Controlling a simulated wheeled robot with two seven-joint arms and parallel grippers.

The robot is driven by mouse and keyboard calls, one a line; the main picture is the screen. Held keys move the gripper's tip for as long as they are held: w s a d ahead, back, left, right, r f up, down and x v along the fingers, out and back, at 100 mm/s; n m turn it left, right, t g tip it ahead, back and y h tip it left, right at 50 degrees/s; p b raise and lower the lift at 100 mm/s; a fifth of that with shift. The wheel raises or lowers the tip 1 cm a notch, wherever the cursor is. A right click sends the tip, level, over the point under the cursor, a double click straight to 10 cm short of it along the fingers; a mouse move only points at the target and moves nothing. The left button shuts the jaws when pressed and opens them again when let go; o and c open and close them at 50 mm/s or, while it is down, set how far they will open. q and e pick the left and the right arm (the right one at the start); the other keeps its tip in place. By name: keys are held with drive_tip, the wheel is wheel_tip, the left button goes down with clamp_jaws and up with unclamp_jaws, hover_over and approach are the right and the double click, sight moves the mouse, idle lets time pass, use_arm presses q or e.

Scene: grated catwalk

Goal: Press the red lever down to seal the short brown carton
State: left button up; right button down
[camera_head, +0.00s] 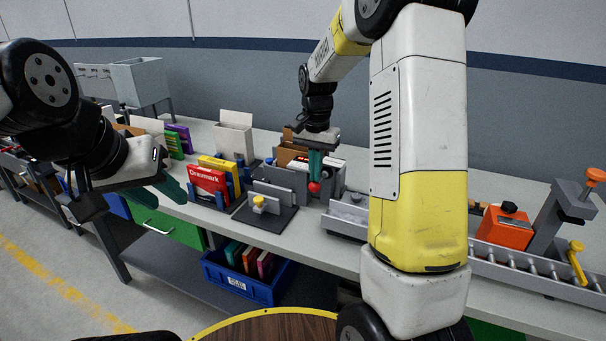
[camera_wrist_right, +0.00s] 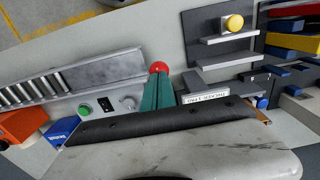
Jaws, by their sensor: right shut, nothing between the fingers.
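The red lever's round knob (camera_head: 314,187) shows at the front of the grey sealing station on the bench. It also shows in the right wrist view (camera_wrist_right: 159,67), just beyond my fingertips. My right gripper (camera_head: 315,176) is shut and empty, teal fingers pointing down at the knob; I cannot tell whether they touch it. The lever's arm is mostly hidden behind the fingers. The short brown carton (camera_head: 287,152) stands behind the station's grey plate, partly hidden by my right gripper. My left gripper (camera_head: 158,193) is open and empty, left of the bench, far from the lever.
A grey stand with a yellow knob (camera_head: 259,201) is left of the station. Red and yellow boxes (camera_head: 207,179) stand further left. A roller conveyor (camera_head: 540,268) and an orange box (camera_head: 503,226) lie to the right. A blue crate (camera_head: 245,280) sits below.

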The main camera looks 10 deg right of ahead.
drive_tip(key=shift+f, duration=1.9)
idle(0.4)
wheel_tip(320, 180, up, 13)
idle(1.2)
